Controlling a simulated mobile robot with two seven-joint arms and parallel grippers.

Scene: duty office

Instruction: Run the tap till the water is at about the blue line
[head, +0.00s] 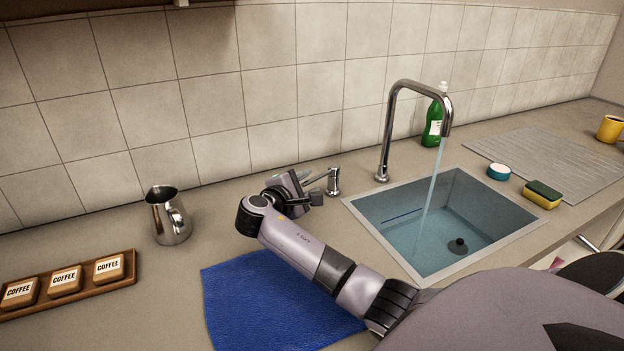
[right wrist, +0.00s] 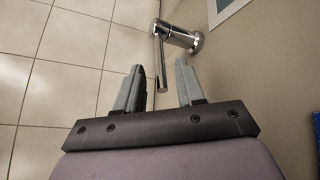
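The chrome tap (head: 388,130) arches over the sink (head: 352,208), and a stream of water (head: 431,188) falls from its spout into the basin. The blue line (head: 402,215) is a short dark stroke on the basin's back left wall and is uncovered to view. The basin looks blue-tinted; I cannot tell exactly where the water surface lies against the line. The tap lever (right wrist: 160,62) on its chrome post (head: 333,181) points toward my right gripper (head: 309,188). In the right wrist view, the fingers (right wrist: 158,87) are apart, with the lever's end between them. My left gripper is out of view.
A dark plug (head: 458,246) shows at the basin bottom. A steel jug (head: 168,215), coffee-labelled blocks (head: 65,282) and blue cloth (head: 262,303) are to the left.

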